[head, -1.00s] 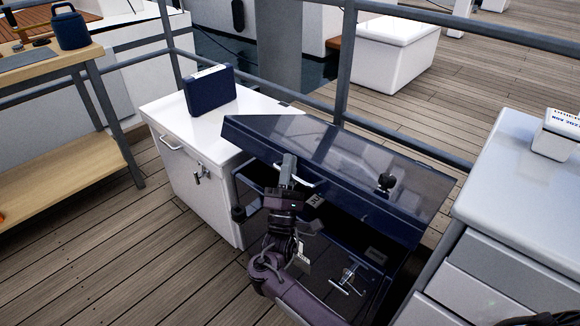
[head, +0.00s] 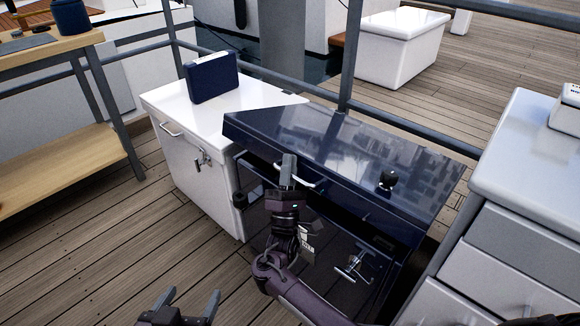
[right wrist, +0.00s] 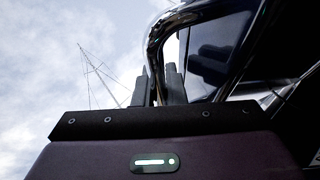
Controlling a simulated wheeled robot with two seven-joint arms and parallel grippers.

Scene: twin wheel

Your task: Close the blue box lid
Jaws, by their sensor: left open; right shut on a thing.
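The blue box lid (head: 345,152) is a broad, glossy dark blue panel with a round black knob on top. It is tilted, and a dark gap shows between its front edge and the blue box body (head: 335,240). My right gripper (head: 289,168) is at the lid's front edge, shut on the metal lid handle (head: 312,184). In the right wrist view the curved chrome handle (right wrist: 155,50) passes between the fingers (right wrist: 158,88). My left gripper (head: 188,303) is open and empty at the bottom of the head view, apart from the box.
A white cabinet (head: 195,165) with a navy case (head: 212,78) on top adjoins the box on the left. A grey drawer unit (head: 510,230) stands close on the right. A railing (head: 400,125) runs behind. Wooden deck is clear at front left.

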